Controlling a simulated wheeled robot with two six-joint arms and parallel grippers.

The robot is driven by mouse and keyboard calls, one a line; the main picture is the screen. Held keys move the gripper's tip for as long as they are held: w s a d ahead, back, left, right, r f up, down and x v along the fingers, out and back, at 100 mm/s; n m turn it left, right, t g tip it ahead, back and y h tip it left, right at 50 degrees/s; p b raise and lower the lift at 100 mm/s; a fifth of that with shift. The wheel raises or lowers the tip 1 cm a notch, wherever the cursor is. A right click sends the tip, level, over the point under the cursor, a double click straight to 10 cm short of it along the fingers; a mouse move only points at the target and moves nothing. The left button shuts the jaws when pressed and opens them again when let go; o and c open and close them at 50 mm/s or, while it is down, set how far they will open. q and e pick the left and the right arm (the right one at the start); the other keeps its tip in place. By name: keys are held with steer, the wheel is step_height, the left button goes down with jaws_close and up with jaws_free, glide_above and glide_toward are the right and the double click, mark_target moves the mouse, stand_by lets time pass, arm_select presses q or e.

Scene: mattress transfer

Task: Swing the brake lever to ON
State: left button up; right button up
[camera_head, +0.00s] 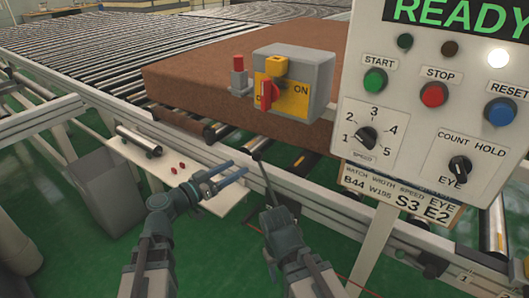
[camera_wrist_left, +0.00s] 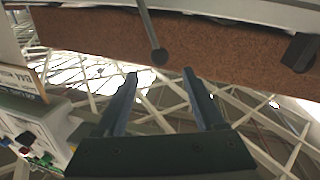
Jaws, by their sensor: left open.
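The brake lever (camera_head: 263,176) is a thin dark rod with a rounded knob, in front of the conveyor's near rail. Its lower end is hidden behind my right gripper. In the left wrist view the lever (camera_wrist_left: 149,25) comes down from the top edge and its knob lies just beyond the fingertips, about midway between them. My left gripper (camera_head: 239,168) is open and empty, its blue fingers pointing at the lever from the left; they also show in the left wrist view (camera_wrist_left: 160,73). My right gripper (camera_head: 280,216) is below the lever; its fingers cannot be made out.
A brown mattress (camera_head: 205,72) lies on the roller conveyor. A grey box (camera_head: 318,78) with a red handle and an "ON" label stands by the rail. A control panel (camera_head: 405,115) fills the right side.

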arm_select(q)
steer(key=x, duration=1.3)
steer(key=shift+c, duration=0.3)
jaws_close()
stand_by(0.8)
